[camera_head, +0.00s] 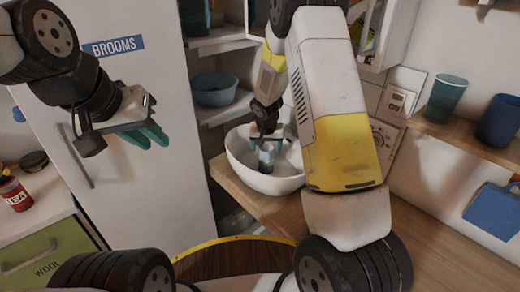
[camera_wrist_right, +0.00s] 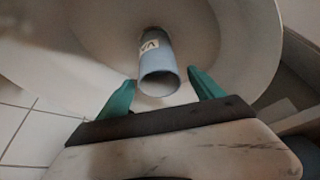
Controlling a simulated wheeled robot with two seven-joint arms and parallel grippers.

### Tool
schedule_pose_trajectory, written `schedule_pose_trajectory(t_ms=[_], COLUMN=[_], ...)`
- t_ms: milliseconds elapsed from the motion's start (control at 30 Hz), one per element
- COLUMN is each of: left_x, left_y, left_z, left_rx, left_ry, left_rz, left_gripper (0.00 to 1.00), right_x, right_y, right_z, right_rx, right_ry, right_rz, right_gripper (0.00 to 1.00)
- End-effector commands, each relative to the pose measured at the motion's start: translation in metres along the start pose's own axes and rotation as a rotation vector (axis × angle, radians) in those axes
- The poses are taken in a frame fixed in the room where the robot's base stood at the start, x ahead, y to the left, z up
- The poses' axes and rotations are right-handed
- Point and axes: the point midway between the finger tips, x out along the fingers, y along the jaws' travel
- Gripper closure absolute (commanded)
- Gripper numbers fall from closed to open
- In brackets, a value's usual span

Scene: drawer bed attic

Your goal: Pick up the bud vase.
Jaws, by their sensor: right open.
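The bud vase is a small blue-grey cylinder with a pale label, standing inside a white bowl (camera_head: 240,160). In the head view the vase (camera_head: 266,160) is partly covered by my right gripper (camera_head: 266,138). In the right wrist view the vase (camera_wrist_right: 158,66) shows its open round mouth. There my right gripper (camera_wrist_right: 162,92) is open, with one teal finger on each side of the mouth and visible gaps between. The fingers are not closed on the vase. My left gripper (camera_head: 148,136) is in front of the white cabinet door, empty, with its teal fingers apart.
The bowl sits at the edge of a wooden counter (camera_head: 425,258), its wall close around my right gripper. A blue-grey bowl (camera_head: 215,90) stands on a shelf behind. Cups (camera_head: 446,98) stand on the right shelf. A red tin (camera_head: 14,194) is at the far left.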

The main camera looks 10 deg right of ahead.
Motion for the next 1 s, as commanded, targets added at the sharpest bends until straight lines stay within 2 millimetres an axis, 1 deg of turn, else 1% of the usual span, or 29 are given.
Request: schedule_pose_trajectory(t_ms=[33, 100, 200, 300, 467, 500, 567, 700, 867, 900, 1000], left_x=[0.0, 0.0, 0.0, 0.0, 0.0, 0.0, 0.0, 0.0, 0.0, 0.0, 0.0], left_y=[0.0, 0.0, 0.0, 0.0, 0.0, 0.0, 0.0, 0.0, 0.0, 0.0, 0.0], left_z=[0.0, 0.0, 0.0, 0.0, 0.0, 0.0, 0.0, 0.0, 0.0, 0.0, 0.0], left_rx=[0.0, 0.0, 0.0, 0.0, 0.0, 0.0, 0.0, 0.0, 0.0, 0.0, 0.0], left_ry=[0.0, 0.0, 0.0, 0.0, 0.0, 0.0, 0.0, 0.0, 0.0, 0.0, 0.0], left_rz=[0.0, 0.0, 0.0, 0.0, 0.0, 0.0, 0.0, 0.0, 0.0, 0.0, 0.0], left_gripper=[0.76, 0.76, 0.76, 0.76, 0.76, 0.76, 0.76, 0.76, 0.76, 0.76, 0.76], right_x=[0.01, 0.019, 0.029, 0.032, 0.032, 0.032, 0.032, 0.032, 0.032, 0.032, 0.032], right_y=[-0.001, 0.0, -0.001, -0.001, -0.001, -0.001, -0.001, -0.001, -0.001, -0.001, -0.001], right_z=[0.004, 0.003, 0.003, 0.003, 0.003, 0.003, 0.003, 0.003, 0.002, 0.003, 0.003], right_rx=[-0.002, 0.0, 0.0, 0.0, 0.0, 0.0, 0.0, 0.0, 0.0, 0.0, 0.0], right_ry=[-0.003, -0.002, -0.001, -0.001, 0.0, 0.0, 0.0, 0.0, 0.0, 0.0, 0.0], right_rz=[0.002, 0.002, 0.001, 0.001, 0.0, 0.0, 0.0, 0.0, 0.0, 0.0, 0.0], right_gripper=[0.24, 0.24, 0.24, 0.24, 0.24, 0.28, 0.39, 0.67, 0.98, 1.0, 1.0])
